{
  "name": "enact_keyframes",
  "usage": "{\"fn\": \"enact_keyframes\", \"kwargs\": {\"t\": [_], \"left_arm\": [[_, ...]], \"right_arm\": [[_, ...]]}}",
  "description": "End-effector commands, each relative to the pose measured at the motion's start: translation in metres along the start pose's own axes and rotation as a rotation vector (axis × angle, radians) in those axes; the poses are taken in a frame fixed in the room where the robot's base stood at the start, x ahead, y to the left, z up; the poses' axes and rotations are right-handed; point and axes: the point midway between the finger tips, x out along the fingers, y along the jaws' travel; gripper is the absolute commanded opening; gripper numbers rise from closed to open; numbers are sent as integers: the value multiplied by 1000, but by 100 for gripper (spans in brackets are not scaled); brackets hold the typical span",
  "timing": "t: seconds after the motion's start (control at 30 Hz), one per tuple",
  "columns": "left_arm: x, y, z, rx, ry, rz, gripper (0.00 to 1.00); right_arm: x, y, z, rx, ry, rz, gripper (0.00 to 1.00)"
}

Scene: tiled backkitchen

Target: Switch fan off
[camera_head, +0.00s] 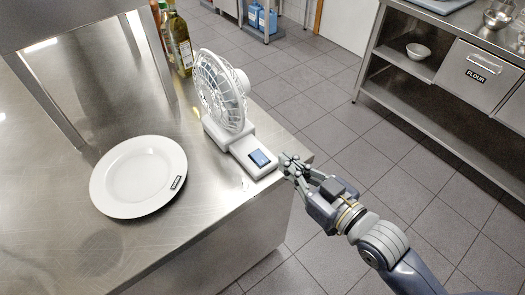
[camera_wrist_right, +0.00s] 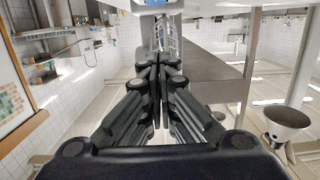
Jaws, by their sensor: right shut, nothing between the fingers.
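A white fan (camera_head: 221,95) stands near the corner of the steel counter in the head view. Its base extends toward me and carries a blue rocker switch (camera_head: 259,158). Which way the switch is tipped is too small to tell. My right gripper (camera_head: 287,163) is shut and empty, just right of the base's front end, by the counter's edge. Whether it touches the base cannot be told. In the right wrist view the closed fingers (camera_wrist_right: 158,62) point ahead, with part of the white base and its blue switch (camera_wrist_right: 153,3) at the top edge. My left gripper is not in view.
A white plate (camera_head: 138,177) lies on the steel counter (camera_head: 200,225) left of the fan. Bottles (camera_head: 181,45) stand behind the fan. A steel shelf unit (camera_head: 440,125) with a flour drawer is at the right. Tiled floor between is clear.

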Motion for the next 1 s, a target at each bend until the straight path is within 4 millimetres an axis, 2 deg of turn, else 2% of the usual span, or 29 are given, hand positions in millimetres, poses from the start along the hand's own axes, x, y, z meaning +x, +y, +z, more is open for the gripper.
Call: {"fn": "enact_keyframes", "kwargs": {"t": [0.5,0.6,0.7,1.0], "left_arm": [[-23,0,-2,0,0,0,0],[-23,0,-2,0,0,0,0],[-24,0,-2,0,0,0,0],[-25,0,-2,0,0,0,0]], "right_arm": [[94,0,-4,0,2,-1,0],[96,0,17,1,-6,-1,0],[98,0,27,0,-2,-1,0],[101,0,39,-1,0,0,0]]}}
